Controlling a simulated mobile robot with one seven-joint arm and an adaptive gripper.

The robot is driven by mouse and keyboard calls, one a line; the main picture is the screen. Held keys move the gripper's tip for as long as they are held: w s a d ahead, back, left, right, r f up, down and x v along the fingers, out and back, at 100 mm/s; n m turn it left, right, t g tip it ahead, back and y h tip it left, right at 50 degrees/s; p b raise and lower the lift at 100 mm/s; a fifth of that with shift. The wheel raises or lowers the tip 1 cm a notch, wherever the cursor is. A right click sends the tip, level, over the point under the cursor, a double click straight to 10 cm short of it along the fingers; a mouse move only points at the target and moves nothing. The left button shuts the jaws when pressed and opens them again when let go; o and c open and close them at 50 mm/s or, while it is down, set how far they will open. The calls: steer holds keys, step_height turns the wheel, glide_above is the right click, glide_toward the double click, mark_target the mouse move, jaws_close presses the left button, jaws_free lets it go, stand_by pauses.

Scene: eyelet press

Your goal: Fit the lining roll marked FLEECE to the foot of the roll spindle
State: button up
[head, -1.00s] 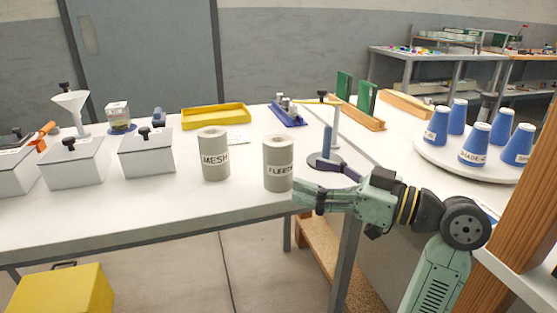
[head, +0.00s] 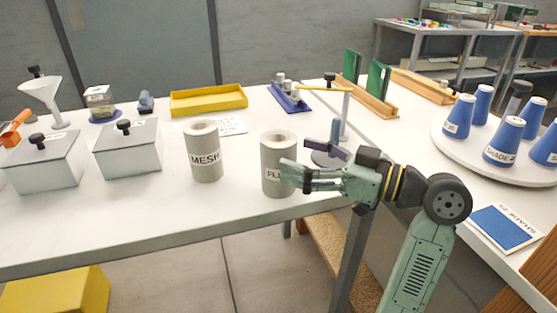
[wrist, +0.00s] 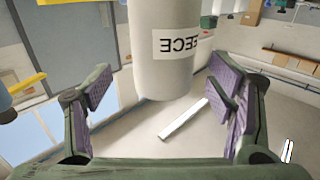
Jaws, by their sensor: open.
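The FLEECE roll (head: 274,150) is a grey hollow cylinder standing upright on the white table. My gripper (head: 296,167) is open at its right side, and a finger hides part of its label. In the wrist view the FLEECE roll (wrist: 165,62) shows its label upside down, between and ahead of the spread purple-padded fingers (wrist: 163,88); I cannot tell whether either pad touches it. Behind my gripper, a round grey base (head: 322,158) carries a short blue-grey post (head: 335,130), apparently the roll spindle. Its foot is partly hidden by a finger.
A similar MESH roll (head: 205,152) stands to the left. A white post (head: 346,115) with a yellow arm (head: 318,87) rises by the base. White lidded boxes (head: 128,148) stand further left, a yellow tray (head: 209,101) behind. The table front left of the rolls is clear.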

mark_target(278, 151)
steer(key=x, duration=0.2)
steer(key=p+x, duration=0.1)
steer(key=x, duration=0.1)
steer(key=shift+s+r, duration=0.15)
steer(key=shift+s, duration=0.1)
steer(key=shift+w+a, duration=0.3)
steer(key=shift+a, duration=0.2)
steer(key=shift+c, duration=0.5)
steer(key=c, duration=1.3)
steer(key=shift+o, duration=0.2)
